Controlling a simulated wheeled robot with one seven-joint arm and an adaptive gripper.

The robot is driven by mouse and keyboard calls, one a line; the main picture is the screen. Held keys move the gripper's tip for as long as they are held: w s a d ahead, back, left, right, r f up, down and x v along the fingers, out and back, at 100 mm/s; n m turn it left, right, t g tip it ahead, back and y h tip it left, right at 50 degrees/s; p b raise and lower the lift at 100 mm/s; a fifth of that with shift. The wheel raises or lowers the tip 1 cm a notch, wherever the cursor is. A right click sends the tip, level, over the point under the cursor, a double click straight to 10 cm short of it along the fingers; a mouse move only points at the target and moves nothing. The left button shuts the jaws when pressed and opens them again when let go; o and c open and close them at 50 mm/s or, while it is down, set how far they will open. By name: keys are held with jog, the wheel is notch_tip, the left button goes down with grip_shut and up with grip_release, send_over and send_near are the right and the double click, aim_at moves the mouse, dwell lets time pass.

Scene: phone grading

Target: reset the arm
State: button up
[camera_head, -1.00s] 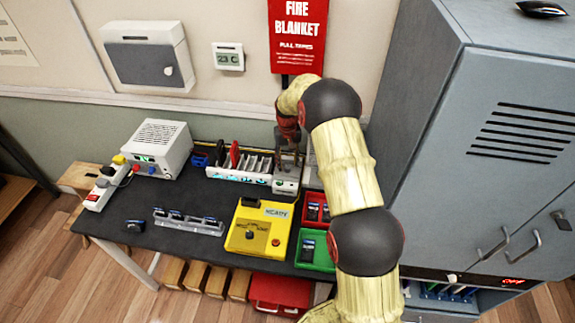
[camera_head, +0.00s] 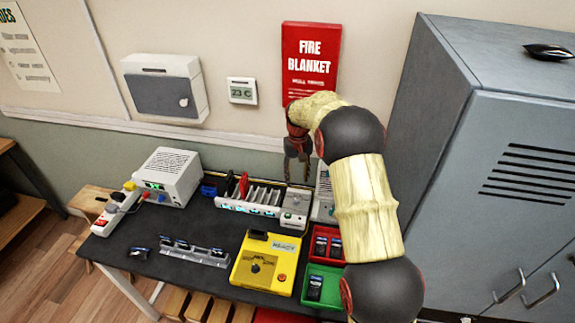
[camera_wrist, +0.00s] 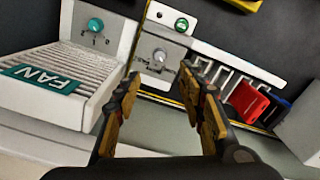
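My gripper (camera_head: 298,172) hangs above the back of the dark bench, over the right end of the slotted rack (camera_head: 248,195). In the wrist view my gripper (camera_wrist: 160,97) has its two fingers apart with nothing between them. Behind the fingers is a light grey box with a knob (camera_wrist: 158,55), at the end of the rack. My arm (camera_head: 365,205) reaches in from the lower right and hides part of the bench's right side.
A yellow tester (camera_head: 262,283), a red tray (camera_head: 315,256) and a green tray (camera_head: 338,292) stand near the arm. A fan unit (camera_wrist: 60,85) is beside the knob box. A grey cabinet (camera_head: 500,190) stands right. A fire blanket pouch (camera_head: 311,90) hangs behind.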

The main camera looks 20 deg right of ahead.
jog(key=s+a+f, duration=0.2)
jog(key=s, duration=0.5)
jog(key=s+a+r+t, duration=0.2)
jog(key=s+a+r, duration=0.2)
jog(key=s+r, duration=0.3)
jog(key=s+a+r+n+t, duration=0.1)
jog(key=s+a+r, duration=0.3)
jog(key=s+r, duration=0.4)
jog(key=s+a+r+n+t+b, duration=0.1)
jog(key=s+a+r, duration=0.3)
jog(key=s, duration=1.5)
notch_tip(320, 180, up, 4)
jog(key=shift+a+r+t, duration=0.1)
jog(key=shift+a+t, duration=0.05)
jog(key=shift+t, duration=0.65)
jog(key=shift+c, duration=0.4)
